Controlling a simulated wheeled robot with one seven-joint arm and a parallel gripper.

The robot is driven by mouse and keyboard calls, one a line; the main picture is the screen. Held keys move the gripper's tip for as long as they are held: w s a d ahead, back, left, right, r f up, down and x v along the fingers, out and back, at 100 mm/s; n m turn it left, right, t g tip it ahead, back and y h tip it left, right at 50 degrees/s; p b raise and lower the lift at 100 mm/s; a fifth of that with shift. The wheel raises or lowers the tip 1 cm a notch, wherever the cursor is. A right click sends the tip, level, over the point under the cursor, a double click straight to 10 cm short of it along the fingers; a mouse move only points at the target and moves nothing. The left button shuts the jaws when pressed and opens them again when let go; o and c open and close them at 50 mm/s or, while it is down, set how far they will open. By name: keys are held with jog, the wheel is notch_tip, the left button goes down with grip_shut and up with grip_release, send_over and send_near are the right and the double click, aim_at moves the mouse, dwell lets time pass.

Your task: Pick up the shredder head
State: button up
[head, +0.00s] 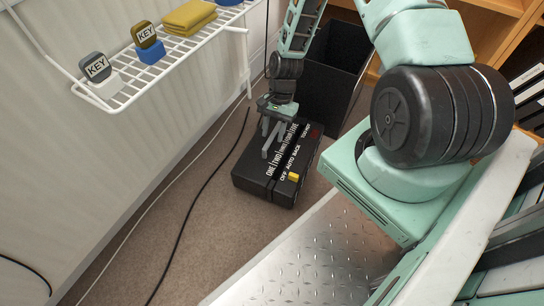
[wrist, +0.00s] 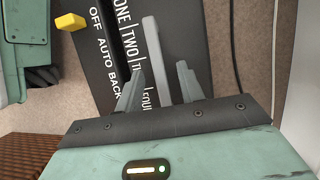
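The shredder head (head: 262,183) is a black box lying on the carpet, with white lettering and a yellow switch. Its lettered top also shows in the wrist view (wrist: 101,62), with the yellow switch at the upper left. My gripper (head: 272,152) is over its top, fingers pointing down at it. In the wrist view my gripper (wrist: 159,88) has its two fingers apart. A light grey bar stands out between them, with gaps visible beside it. I cannot tell whether the bar is part of the shredder head or whether the fingertips touch anything.
A tall black open bin (head: 335,85) stands just behind the shredder head. A white wire shelf (head: 150,85) at the upper left holds key-labelled items and a folded yellow cloth (head: 188,17).

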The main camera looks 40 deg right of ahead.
jog(key=shift+b+x, duration=0.3)
jog(key=shift+x, duration=0.7)
jog(key=shift+r, duration=0.1)
jog(key=shift+f+p, duration=0.25)
jog(key=shift+p, duration=0.05)
grip_shut()
